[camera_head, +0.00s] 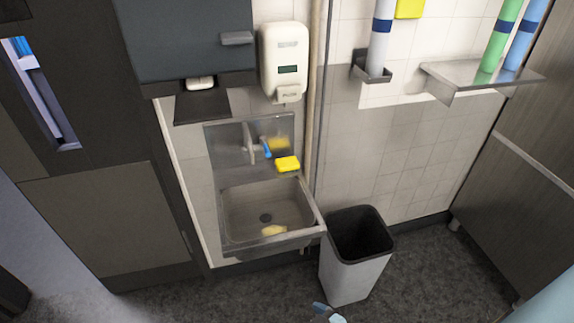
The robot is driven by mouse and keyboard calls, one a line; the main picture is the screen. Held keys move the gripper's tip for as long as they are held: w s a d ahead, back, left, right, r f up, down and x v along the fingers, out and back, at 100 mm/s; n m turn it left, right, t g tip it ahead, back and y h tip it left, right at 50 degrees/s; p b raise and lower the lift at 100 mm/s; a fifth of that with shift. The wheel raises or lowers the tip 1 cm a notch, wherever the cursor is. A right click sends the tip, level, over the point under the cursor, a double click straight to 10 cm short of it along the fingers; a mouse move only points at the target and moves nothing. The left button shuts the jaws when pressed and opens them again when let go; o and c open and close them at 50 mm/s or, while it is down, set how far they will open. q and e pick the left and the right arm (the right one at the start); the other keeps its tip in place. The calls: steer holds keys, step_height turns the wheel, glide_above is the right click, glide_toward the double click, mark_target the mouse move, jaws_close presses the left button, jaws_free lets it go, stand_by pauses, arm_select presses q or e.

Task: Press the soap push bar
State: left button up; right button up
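The soap dispenser (282,55) is a white wall unit above and slightly right of the sink, with a small dark green window on its front. Its push bar (289,94) is the pale piece at the bottom of the unit. The bar looks unobstructed, and nothing touches it.
A metal sink (232,207) with a yellow sponge (287,164) on its rim is below the dispenser. A bin (351,270) stands right of it. A metal shelf (455,75) juts out at right. A small blue-and-pale object (326,312) at the bottom edge is unclear.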

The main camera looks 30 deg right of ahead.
jaws_close()
stand_by(1.5)
